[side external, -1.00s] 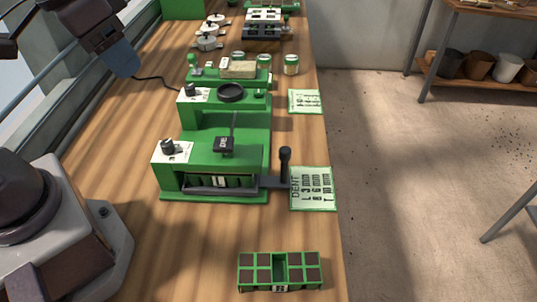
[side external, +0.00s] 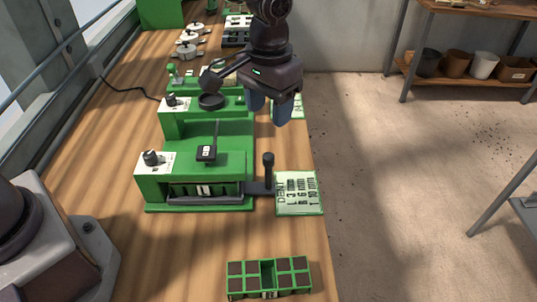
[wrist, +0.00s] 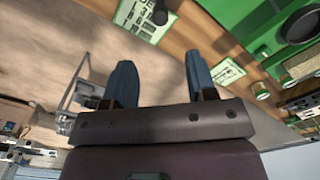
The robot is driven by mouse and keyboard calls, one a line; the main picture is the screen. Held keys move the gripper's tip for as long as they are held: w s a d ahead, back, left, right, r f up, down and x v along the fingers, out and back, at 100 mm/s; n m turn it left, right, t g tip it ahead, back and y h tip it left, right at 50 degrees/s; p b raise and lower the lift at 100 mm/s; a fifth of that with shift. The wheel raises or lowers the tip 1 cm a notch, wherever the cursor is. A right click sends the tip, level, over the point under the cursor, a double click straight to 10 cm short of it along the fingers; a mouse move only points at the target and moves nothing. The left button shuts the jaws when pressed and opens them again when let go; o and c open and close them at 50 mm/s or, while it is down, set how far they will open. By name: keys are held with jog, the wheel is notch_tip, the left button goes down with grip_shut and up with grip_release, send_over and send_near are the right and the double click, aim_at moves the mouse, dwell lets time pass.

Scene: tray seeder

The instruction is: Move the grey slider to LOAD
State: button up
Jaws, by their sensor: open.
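The green seeder (side external: 238,134) stands on the bench. A dark grey block with a white mark (side external: 206,153) sits on its top at the end of a thin dark line. A dark grey bar (side external: 258,188) sticks out at its right front and carries an upright black handle (side external: 268,165). I cannot tell for sure which is the grey slider, and no LOAD mark is legible. My gripper (side external: 267,112) is open and empty, in the air behind and above the handle, with blue fingers. The gripper (wrist: 160,82) also shows in the wrist view, with nothing between its fingers.
A printed card (side external: 299,193) lies right of the handle. A soil-filled green tray (side external: 270,277) stands at the front. A black round dish (side external: 211,101) is on the seeder's rear part. The bench's right edge is close to the card, with open floor beyond.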

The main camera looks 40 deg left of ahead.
aim_at(268, 155)
notch_tip(268, 155, down, 12)
jog(key=shift+f, duration=0.1)
dwell(0.4)
jog(key=shift+a, duration=0.1)
grip_shut()
